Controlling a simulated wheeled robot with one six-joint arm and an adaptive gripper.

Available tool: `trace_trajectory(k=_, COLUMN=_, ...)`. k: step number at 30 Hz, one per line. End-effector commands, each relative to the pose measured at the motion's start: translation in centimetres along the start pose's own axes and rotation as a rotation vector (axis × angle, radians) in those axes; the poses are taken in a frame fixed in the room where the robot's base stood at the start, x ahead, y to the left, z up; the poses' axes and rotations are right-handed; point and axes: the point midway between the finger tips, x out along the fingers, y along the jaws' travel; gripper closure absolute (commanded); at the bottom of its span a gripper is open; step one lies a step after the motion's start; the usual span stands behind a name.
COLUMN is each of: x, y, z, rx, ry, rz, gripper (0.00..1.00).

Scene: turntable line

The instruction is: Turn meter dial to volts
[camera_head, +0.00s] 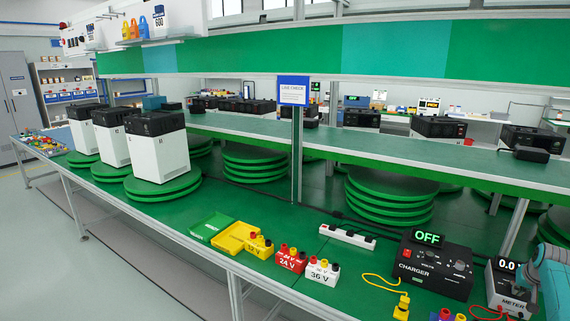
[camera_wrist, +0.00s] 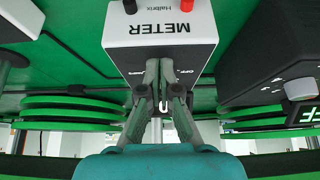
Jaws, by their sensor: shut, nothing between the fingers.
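The meter (camera_head: 505,270) is a box with a white front, at the right end of the green bench in the head view, and its display reads 0.0. In the wrist view the meter (camera_wrist: 160,30) appears upside down, with a red and a black terminal at the top edge. My gripper (camera_wrist: 160,68) is shut and empty, with its fingers over the meter's face beside small dial lettering. The fingers cover the dial, so its setting and any contact cannot be told. In the head view my teal wrist is at the right edge, partly over the meter.
A black charger (camera_head: 436,265) showing OFF stands just left of the meter. A yellow lead (camera_head: 382,284) lies in front of it. A white 36 V block (camera_head: 322,272), a red 24 V block (camera_head: 291,260) and a yellow tray (camera_head: 234,238) are further left.

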Motion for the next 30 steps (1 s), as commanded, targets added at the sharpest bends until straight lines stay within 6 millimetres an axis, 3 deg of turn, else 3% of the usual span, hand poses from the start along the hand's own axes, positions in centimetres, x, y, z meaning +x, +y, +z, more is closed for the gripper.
trace_trajectory(k=16, x=-0.7, y=-0.1, z=0.5, rx=0.000, ry=0.001, rz=0.000, gripper=1.00)
trace_trajectory(k=30, x=-4.8, y=-0.1, z=-1.7, rx=0.000, ry=0.001, rz=0.000, gripper=1.00)
